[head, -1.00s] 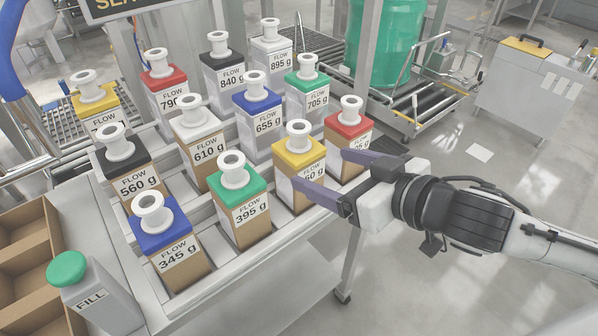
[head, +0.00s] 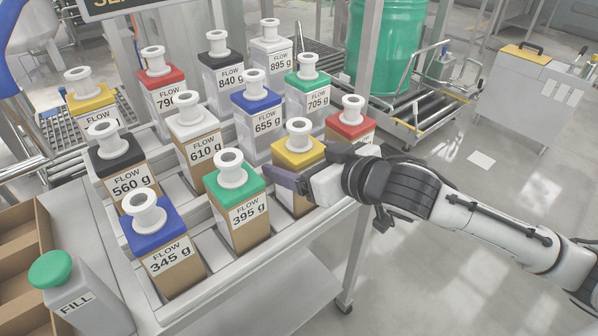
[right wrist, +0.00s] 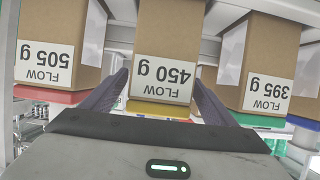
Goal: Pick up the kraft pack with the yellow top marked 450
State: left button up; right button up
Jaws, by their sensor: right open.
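The kraft pack with the yellow top (head: 298,154) stands upright in the front row of the rack, with a white spout on top. Its 450 g label shows upside down in the right wrist view (right wrist: 165,75); in the head view my gripper hides it. My right gripper (head: 308,170) is open, with its fingers on either side of this pack. In the right wrist view its fingers (right wrist: 158,100) flank the pack near its yellow top, with the pack between them. Whether they touch it I cannot tell. My left gripper is not in view.
The green-topped 395 g pack (head: 238,205) and the red-topped pack (head: 350,125), labelled 505 g in the wrist view (right wrist: 55,60), stand close on either side. Several other packs fill the rack (head: 235,275). A FILL bottle (head: 80,295) stands at front left.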

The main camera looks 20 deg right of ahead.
jog(key=c, duration=1.2)
